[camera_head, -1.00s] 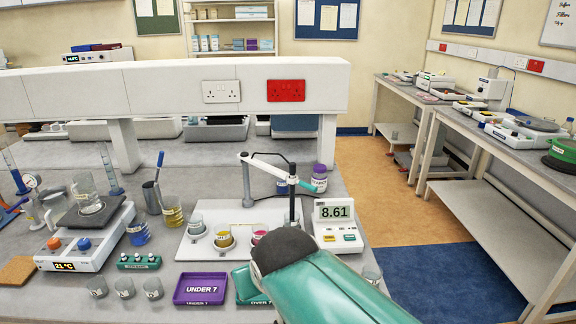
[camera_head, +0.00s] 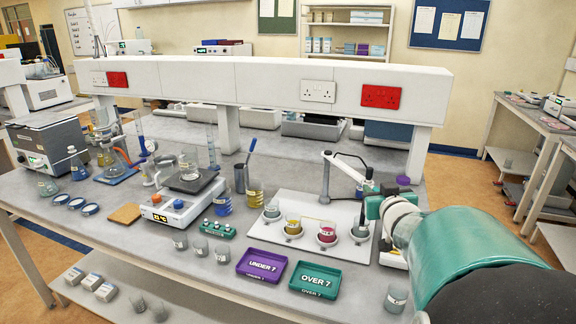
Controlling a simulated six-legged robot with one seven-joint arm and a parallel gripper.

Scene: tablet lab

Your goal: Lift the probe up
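The probe (camera_head: 361,213) is a thin dark rod hanging at the right end of a jointed white arm (camera_head: 346,167) on the white stand board. Its lower end is over or in the rightmost beaker (camera_head: 359,233); I cannot tell which. My gripper (camera_head: 371,207), teal and white at the end of my large teal arm, is at the probe's right, seemingly close to it. Its fingers are too small and overlapped to show whether they are open or touch the probe. My arm hides most of the pH meter.
Beakers of yellow (camera_head: 293,226) and pink (camera_head: 327,233) liquid stand on the board. A purple tray (camera_head: 261,266) and a green tray (camera_head: 314,281) lie in front. A hotplate (camera_head: 180,208) stands left. A long white socket rail (camera_head: 250,78) runs behind.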

